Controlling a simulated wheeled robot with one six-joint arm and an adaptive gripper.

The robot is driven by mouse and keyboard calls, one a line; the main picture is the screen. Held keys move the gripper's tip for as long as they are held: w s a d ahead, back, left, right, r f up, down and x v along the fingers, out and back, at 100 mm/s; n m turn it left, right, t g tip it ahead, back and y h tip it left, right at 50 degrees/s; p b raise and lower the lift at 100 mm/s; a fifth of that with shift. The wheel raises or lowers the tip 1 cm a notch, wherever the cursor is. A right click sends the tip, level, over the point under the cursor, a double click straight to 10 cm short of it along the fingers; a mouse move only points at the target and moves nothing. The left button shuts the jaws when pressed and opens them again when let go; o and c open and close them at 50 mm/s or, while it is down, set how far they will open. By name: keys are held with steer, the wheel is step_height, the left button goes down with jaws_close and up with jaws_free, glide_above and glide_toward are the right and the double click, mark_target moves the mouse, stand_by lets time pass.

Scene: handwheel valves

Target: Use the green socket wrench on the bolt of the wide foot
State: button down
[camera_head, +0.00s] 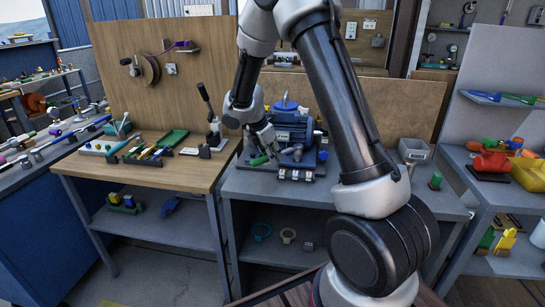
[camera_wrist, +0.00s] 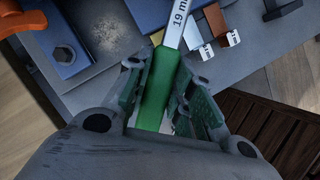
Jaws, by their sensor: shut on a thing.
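My gripper (camera_head: 262,146) is shut on the green handle of the socket wrench (camera_wrist: 155,92). In the wrist view the handle lies between the two fingers (camera_wrist: 163,72), and its pale shank, marked "19 m…", points up out of the picture, so the socket end is hidden. The green handle also shows in the head view (camera_head: 260,160), at the left front of a blue machine (camera_head: 293,128) on the grey bench. A blue foot with a dark hex bolt (camera_wrist: 65,55) lies left of the wrench in the wrist view, apart from it. I cannot tell whether it is the wide foot.
Small blocks with white labels (camera_wrist: 206,50) sit right of the wrench shank. An orange part (camera_wrist: 22,20) is at the upper left of the wrist view. A wooden bench (camera_head: 150,172) with tools and a lever stands left. A grey box (camera_head: 414,150) stands right.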

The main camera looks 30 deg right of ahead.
steer(key=shift+r, duration=0.25)
steer(key=shift+r, duration=0.4)
stand_by(0.4)
